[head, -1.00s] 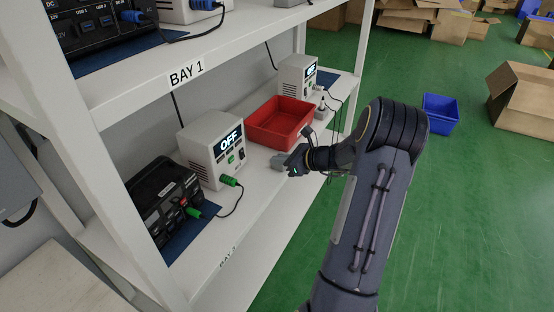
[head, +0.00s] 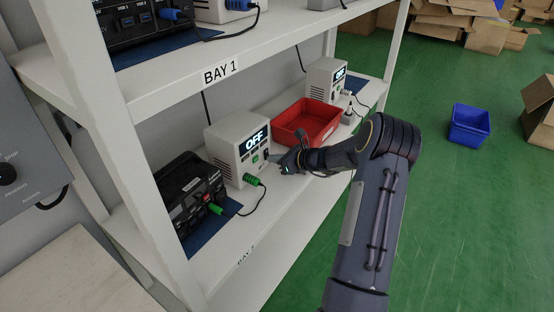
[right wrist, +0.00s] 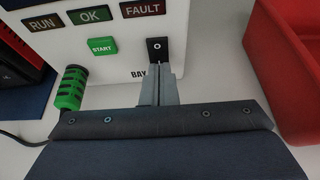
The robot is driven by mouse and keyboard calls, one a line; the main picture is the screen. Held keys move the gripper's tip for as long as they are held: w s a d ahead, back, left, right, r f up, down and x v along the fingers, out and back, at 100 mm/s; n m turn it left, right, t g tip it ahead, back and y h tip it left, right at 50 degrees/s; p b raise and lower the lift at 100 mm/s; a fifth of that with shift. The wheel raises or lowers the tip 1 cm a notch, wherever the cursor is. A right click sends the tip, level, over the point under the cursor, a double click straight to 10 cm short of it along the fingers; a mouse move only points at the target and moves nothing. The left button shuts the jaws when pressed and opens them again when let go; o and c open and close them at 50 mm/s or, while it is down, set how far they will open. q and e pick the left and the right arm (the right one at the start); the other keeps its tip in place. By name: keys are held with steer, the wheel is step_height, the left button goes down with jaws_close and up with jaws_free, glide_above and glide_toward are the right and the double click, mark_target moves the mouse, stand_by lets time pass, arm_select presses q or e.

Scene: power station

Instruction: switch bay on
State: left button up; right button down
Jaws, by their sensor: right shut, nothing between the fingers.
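The bay unit (head: 233,146) is a white box on the lower shelf with a lit display reading OFF (head: 255,139). In the right wrist view its face shows RUN, OK and FAULT labels, a green START button (right wrist: 102,46) and a black switch (right wrist: 157,49) to the right of it, above partly hidden "BAY" lettering. My right gripper (head: 279,165) is shut and empty in front of the unit. In the right wrist view its fingertips (right wrist: 160,72) are just below the black switch; I cannot tell whether they touch it. My left gripper is not in view.
A green plug (right wrist: 71,88) with a cable stands left of the fingers. A red bin (head: 307,121) is to the right, with another OFF unit (head: 325,79) beyond. A black power box (head: 187,190) is at the left. The upper shelf (head: 225,74) overhangs.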

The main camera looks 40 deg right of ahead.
steer(key=shift+w+f+b, duration=0.1)
steer(key=shift+f+b, duration=0.15)
steer(key=shift+b, duration=0.3)
steer(key=shift+w+f+t+b, duration=0.1)
steer(key=shift+f+t+b, duration=0.15)
steer(key=shift+b, duration=0.4)
steer(key=shift+r+p, duration=0.45)
steer(key=shift+r, duration=0.1)
steer(key=shift+r+p, duration=0.6)
steer(key=shift+r, duration=0.15)
steer(key=shift+a, duration=0.1)
